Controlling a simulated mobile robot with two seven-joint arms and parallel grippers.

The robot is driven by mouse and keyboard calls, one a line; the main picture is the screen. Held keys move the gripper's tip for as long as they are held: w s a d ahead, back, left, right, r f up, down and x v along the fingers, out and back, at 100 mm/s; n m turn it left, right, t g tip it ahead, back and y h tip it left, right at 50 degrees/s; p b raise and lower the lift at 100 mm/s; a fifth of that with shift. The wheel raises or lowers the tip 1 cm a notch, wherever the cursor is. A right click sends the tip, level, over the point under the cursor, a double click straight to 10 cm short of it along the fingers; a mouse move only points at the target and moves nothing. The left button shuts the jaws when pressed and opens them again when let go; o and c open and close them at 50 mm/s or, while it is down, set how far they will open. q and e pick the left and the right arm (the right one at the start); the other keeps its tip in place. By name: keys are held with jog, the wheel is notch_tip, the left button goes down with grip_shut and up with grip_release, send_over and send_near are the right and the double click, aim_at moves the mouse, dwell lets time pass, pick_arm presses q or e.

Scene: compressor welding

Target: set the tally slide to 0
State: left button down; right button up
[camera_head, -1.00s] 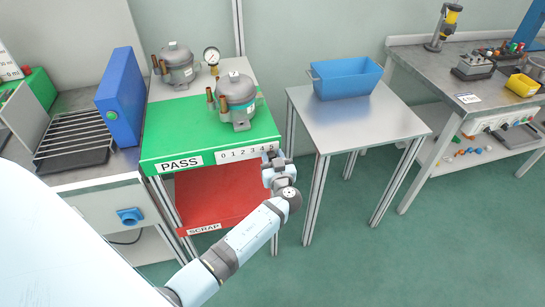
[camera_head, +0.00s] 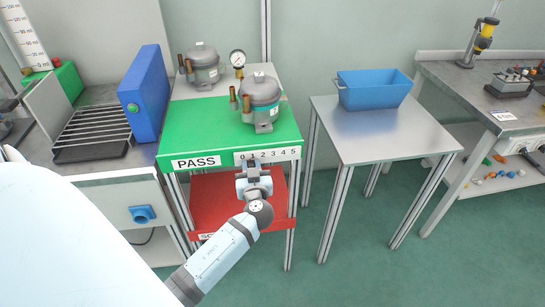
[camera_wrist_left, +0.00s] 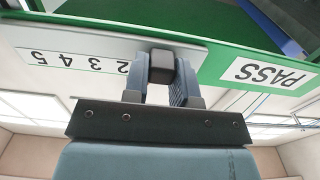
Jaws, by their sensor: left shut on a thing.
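The tally scale (camera_head: 268,154), a white strip numbered 0 to 5, is on the front edge of the green PASS shelf (camera_head: 190,139). My left gripper (camera_head: 254,176) is at the front of this edge, below the low numbers, around 1. In the left wrist view the scale (camera_wrist_left: 80,62) appears upside down. There the left gripper (camera_wrist_left: 163,85) is shut on a dark block, the tally slide (camera_wrist_left: 162,65). The slide and fingers hide the numbers below 2, so its exact mark cannot be read. The right gripper is out of view.
Two compressors (camera_head: 260,98) (camera_head: 202,66) and a gauge (camera_head: 238,60) stand on the PASS stand. A red SCRAP shelf (camera_head: 215,207) is below, behind my left arm. A steel table (camera_head: 385,135) with a blue bin (camera_head: 374,90) stands to the right.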

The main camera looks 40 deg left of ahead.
aim_at(240, 162)
pick_arm(q)
jog(key=shift+s+a+b, duration=0.4)
jog(key=shift+s+a, duration=0.55)
jog(key=shift+s, duration=0.1)
jog(key=c, duration=1.3)
grip_release()
jog(key=o, duration=0.4)
jog(key=shift+s+a, duration=0.15)
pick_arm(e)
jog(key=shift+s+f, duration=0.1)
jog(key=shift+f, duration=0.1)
